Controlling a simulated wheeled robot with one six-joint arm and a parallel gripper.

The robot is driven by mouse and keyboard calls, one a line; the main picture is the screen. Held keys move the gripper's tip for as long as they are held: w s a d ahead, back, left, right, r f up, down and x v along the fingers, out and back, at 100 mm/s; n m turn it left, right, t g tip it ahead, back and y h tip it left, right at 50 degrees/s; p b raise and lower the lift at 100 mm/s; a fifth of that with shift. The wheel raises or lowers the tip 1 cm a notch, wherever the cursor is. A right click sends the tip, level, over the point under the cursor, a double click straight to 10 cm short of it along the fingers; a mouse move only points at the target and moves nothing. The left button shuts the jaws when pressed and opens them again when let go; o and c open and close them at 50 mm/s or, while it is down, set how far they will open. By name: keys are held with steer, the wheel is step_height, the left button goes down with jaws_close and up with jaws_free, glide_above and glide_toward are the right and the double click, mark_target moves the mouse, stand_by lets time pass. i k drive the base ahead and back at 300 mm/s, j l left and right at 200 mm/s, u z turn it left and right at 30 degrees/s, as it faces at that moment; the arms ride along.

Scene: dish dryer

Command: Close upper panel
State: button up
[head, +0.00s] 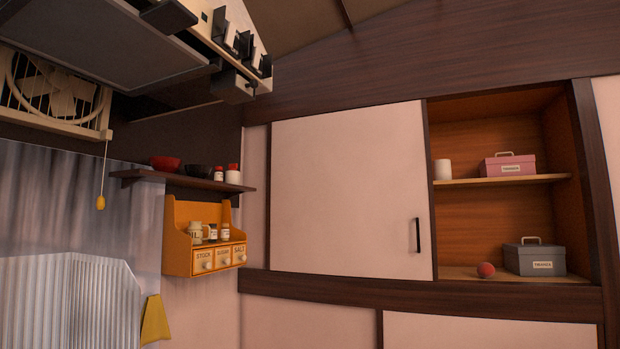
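A wall cupboard on the right has a pale pink sliding panel (350,190) with a dark upright handle (418,235) near its right edge. The panel stands to the left of an open compartment (490,150), so its wooden inside and shelf show. I take this to be the upper panel. Another pale panel (480,332) shows partly below the dark rail. At top left is a grey and cream assembly with black blocks (240,50), which may be part of me. I cannot make out fingertips, and nothing touches the panel or handle.
The compartment holds a white cup (443,169), a pink box (508,165), a red ball (486,269) and a grey box (535,258). To the left are a shelf (190,181) with bowls, an orange spice rack (178,240) and a fan (55,90).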

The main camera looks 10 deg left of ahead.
mark_target(350, 192)
steer(key=i+l, duration=0.2)
steer(key=i, duration=0.25)
steer(key=i+l, duration=0.2)
steer(key=i, duration=0.25)
steer(key=i+l, duration=0.2)
steer(key=i, duration=0.3)
steer(key=i+l+u, duration=0.1)
steer(key=i, duration=0.35)
steer(key=i+l, duration=0.3)
steer(key=i, duration=0.15)
